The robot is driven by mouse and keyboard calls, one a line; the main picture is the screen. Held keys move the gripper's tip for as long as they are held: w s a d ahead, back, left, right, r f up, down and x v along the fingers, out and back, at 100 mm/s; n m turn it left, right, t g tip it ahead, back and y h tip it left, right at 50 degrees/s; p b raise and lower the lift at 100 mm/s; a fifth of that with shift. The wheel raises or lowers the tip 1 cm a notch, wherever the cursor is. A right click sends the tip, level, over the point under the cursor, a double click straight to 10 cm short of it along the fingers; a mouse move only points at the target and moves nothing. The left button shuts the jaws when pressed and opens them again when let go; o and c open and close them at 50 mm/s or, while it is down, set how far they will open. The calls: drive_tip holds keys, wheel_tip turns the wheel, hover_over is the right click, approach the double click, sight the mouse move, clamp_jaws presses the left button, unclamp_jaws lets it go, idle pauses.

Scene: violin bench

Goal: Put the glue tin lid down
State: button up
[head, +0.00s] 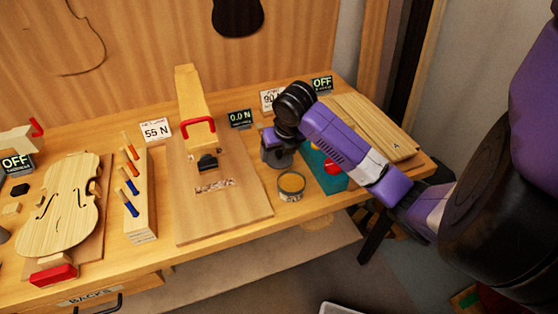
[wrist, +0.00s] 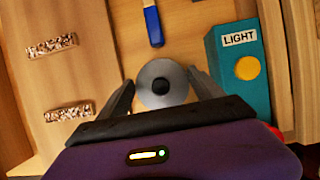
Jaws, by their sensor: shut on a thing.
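The glue tin (head: 291,186) stands on the bench in the head view, with its top open and amber content showing. My gripper (head: 277,158) is just behind and left of the tin in that view. In the wrist view my gripper (wrist: 162,92) is shut on the lid (wrist: 160,72), a round grey disc with a dark centre, held between the two fingers. The lid is hard to make out in the head view. I cannot tell whether it touches the bench. The tin is not seen in the wrist view.
A teal box (head: 325,168) with a red button stands close right of my gripper; its LIGHT label and a yellow button show in the wrist view (wrist: 236,65). A blue-handled tool (wrist: 153,24) lies beyond the lid. A wooden board (head: 250,205) is left of the tin.

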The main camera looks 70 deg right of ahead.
sight(280, 159)
drive_tip(key=shift+f, duration=2)
drive_tip(key=shift+f, duration=0.15)
drive_tip(key=o, duration=1.3)
drive_tip(key=b+v, duration=0.1)
drive_tip(key=v, duration=1.1)
drive_tip(key=shift+r, duration=0.2)
drive_tip(key=shift+s+f, duration=0.1)
